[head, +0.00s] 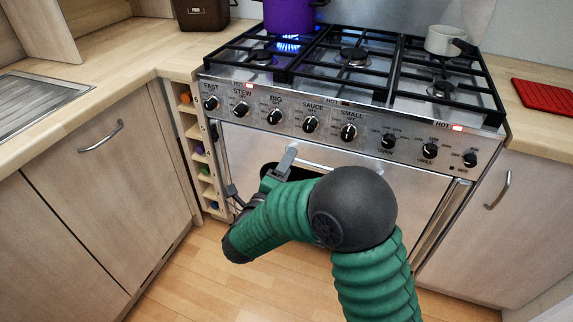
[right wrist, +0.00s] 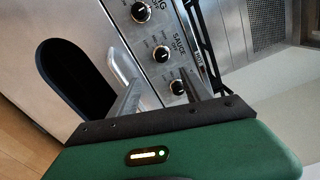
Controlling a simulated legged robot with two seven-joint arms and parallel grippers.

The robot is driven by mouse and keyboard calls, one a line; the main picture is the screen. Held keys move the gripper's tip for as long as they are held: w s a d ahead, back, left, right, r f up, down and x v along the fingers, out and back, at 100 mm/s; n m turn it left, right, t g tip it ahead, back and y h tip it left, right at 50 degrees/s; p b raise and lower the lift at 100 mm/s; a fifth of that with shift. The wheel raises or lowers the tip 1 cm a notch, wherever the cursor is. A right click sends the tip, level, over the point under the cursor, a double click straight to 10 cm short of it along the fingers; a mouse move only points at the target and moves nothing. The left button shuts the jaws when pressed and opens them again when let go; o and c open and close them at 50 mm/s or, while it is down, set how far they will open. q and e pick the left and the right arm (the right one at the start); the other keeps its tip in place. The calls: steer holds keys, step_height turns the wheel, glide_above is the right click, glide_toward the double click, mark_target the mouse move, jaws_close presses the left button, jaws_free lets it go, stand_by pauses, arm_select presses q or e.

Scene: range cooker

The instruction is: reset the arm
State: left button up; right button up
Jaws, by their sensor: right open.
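My right arm, green with a black elbow, reaches in from the lower right in the head view. My right gripper (head: 262,174) is in front of the range cooker's (head: 240,150) oven door, below the knob row. In the right wrist view, the two grey fingers of the gripper (right wrist: 162,88) stand apart with nothing between them. Beyond them are the door's pale handle, a dark oval window (right wrist: 75,80) and several black knobs (right wrist: 162,53). Whether a finger touches the door is unclear. My left gripper is out of view.
A purple pot (head: 289,15) stands over a lit blue burner on the back left of the hob. A white pan (head: 443,40) stands at the back right. A red mat (head: 545,96) lies on the right counter. Wooden floor (head: 185,275) is clear at the lower left.

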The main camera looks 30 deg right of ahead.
steer(key=w+a+f+n+t+y, duration=0.15)
steer(key=a+f+n+y, duration=0.6)
steer(key=n, duration=0.75)
steer(key=s+a+f+n+g+y+p, duration=0.1)
steer(key=s+f+n+g+y, duration=0.3)
steer(key=s+n, duration=0.6)
steer(key=s+f+n+g+y+p, duration=0.15)
steer(key=s+f+n+g, duration=0.4)
steer(key=s, duration=0.75)
step_height(320, 180, up, 30)
steer(key=g+p, duration=0.1)
steer(key=p, duration=2.7)
steer(key=shift+w+r+y, duration=0.15)
steer(key=shift+y, duration=0.15)
steer(key=shift+a, duration=0.1)
